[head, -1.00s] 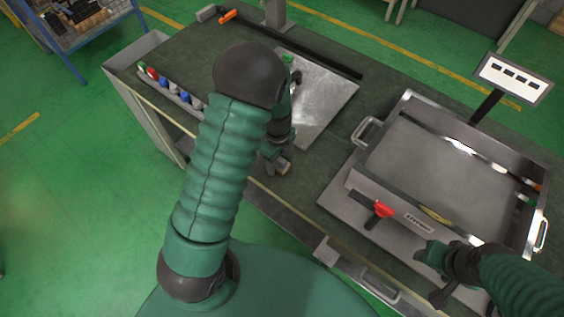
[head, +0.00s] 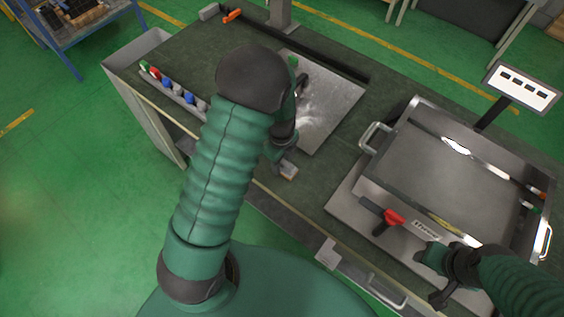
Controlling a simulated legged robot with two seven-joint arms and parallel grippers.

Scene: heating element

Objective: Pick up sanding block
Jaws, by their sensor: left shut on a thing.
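A small pale brown block, likely the sanding block (head: 289,172), shows at the front edge of the workbench. My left gripper (head: 283,166) is shut on it. The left arm hides much of the bench and part of the gripper, so I cannot tell whether the block touches the bench top. My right gripper (head: 439,298) is at the lower right, in front of the metal box; its fingers are too dark and small to tell open from shut.
A flat metal plate (head: 325,112) lies behind the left gripper. Several coloured items (head: 167,83) sit in a tray at the left edge. A sign (head: 521,87) stands behind the box.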

